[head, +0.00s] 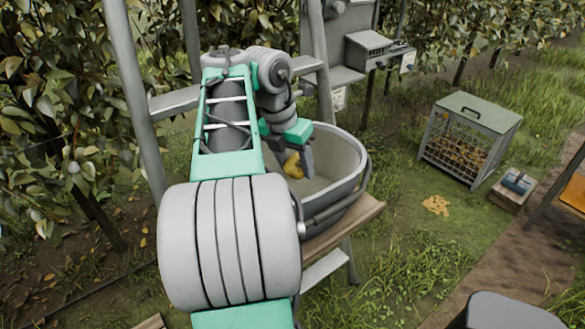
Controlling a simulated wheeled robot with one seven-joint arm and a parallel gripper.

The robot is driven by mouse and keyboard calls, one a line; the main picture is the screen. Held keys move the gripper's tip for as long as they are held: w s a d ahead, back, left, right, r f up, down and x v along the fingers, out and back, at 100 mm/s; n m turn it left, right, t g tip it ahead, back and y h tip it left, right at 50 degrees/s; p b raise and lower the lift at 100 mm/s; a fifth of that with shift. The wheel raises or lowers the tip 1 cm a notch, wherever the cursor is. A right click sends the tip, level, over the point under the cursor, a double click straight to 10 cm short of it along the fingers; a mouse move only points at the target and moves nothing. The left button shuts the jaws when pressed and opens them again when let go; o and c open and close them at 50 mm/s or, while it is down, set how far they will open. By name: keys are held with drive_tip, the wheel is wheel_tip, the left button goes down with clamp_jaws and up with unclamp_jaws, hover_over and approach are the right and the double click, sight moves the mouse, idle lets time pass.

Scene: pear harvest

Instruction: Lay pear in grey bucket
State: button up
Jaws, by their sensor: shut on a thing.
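The grey bucket (346,150) stands on a wooden board, with its open top facing up. My gripper (300,167) points down inside the bucket's opening and is shut on a yellow pear (292,166). The pear shows against the bucket's pale inner wall, below the rim line. I cannot tell whether it touches the bucket's floor. My arm hides the left part of the bucket and some of its inside.
The wooden board (343,228) rests on a metal ladder-like frame (138,95). A wire cage with a lid (470,138) stands on the grass at right, beside a small box (517,183). Leafy trees stand close behind and left. Open grass lies right of the bucket.

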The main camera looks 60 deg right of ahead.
drive_tip(key=shift+w+a+f+b+x, duration=0.1)
drive_tip(key=shift+w+a+b+x, duration=0.15)
drive_tip(key=shift+b+x, duration=1.3)
drive_tip(key=shift+w+a+f+b+x, duration=0.15)
drive_tip(key=shift+a+b+x, duration=0.15)
drive_tip(key=shift+b+x, duration=1.25)
drive_tip(key=shift+w+a+b+x, duration=0.3)
drive_tip(key=shift+b+x, duration=1.1)
drive_tip(key=shift+b, duration=0.3)
drive_tip(key=shift+s+f+b, duration=0.1)
drive_tip(key=shift+f+b, duration=0.2)
drive_tip(key=o, duration=1.5)
drive_tip(key=shift+o, duration=0.2)
